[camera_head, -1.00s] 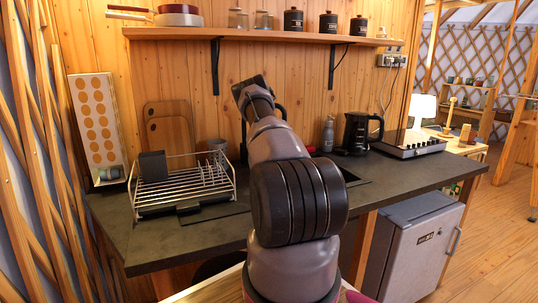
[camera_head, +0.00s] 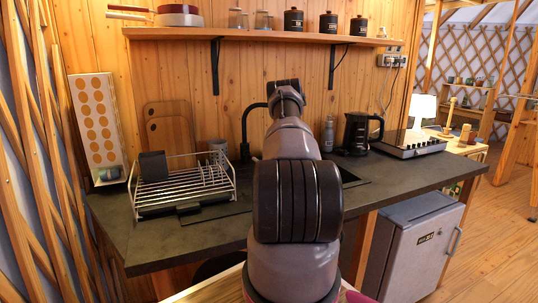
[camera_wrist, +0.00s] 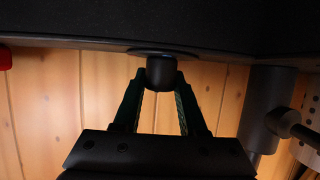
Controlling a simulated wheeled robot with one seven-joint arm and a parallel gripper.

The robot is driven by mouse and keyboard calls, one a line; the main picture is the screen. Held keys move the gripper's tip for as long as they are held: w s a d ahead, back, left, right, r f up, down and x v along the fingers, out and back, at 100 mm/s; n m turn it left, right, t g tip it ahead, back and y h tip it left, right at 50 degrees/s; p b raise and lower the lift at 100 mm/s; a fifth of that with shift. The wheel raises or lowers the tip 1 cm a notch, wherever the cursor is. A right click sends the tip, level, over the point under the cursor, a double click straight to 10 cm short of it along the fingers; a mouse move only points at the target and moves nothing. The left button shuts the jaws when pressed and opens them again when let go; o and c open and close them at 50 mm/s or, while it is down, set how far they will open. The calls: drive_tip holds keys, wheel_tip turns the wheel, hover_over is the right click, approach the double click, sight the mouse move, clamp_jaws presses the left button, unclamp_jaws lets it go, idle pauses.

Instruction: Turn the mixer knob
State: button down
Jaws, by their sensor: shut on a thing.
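In the wrist view, a small dark rounded knob (camera_wrist: 161,70) sits against a broad black surface (camera_wrist: 150,25) that fills the top. My gripper (camera_wrist: 161,88) has its two dark green fingers converging on this knob and is shut on it. The knob looks like the mixer knob, though its markings are too dark to see. My gripper's fingers are hidden behind my arm there.
A dark cylinder with a side stub (camera_wrist: 275,115) stands close to my gripper's right. A shelf (camera_head: 260,34) runs above.

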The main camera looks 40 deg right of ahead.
drive_tip(key=n+y, duration=0.4)
drive_tip(key=y, duration=0.1)
drive_tip(key=shift+n+y, duration=0.3)
drive_tip(key=shift+n, duration=0.1)
drive_tip(key=shift+g+y, duration=0.3)
drive_tip(key=shift+c, duration=2.3)
unclamp_jaws()
drive_tip(key=shift+s, duration=0.1)
drive_tip(key=v, duration=1)
drive_tip(key=shift+s, duration=0.3)
drive_tip(key=shift+r, duration=0.1)
